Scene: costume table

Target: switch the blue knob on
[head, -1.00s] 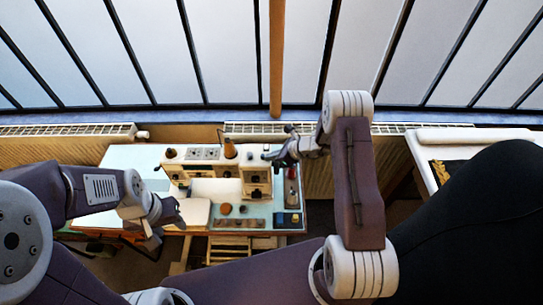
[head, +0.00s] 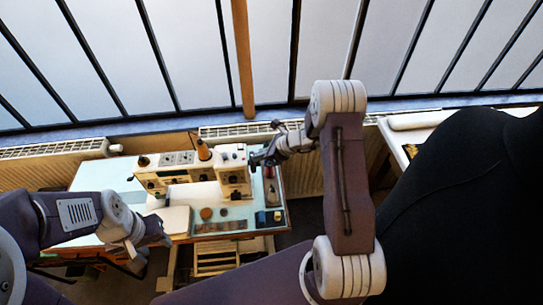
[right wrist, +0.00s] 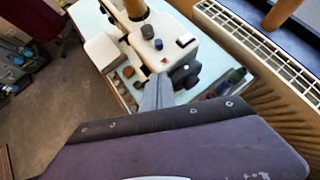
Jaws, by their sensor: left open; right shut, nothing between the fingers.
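A white sewing machine (head: 233,156) stands on the pale table (head: 92,180); it also shows in the right wrist view (right wrist: 178,42). Two dark knobs sit on its top face in the right wrist view, a rounded bluish-grey one (right wrist: 147,31) and a smaller one (right wrist: 158,44). I cannot tell surely which is the blue knob. My right gripper (head: 256,160) is shut and empty at the machine's right end; its grey fingers (right wrist: 158,88) point at the machine in the right wrist view, apart from the knobs. My left gripper (head: 162,238) is open and empty near the table's front edge.
A radiator (head: 235,130) and windows are behind the table.

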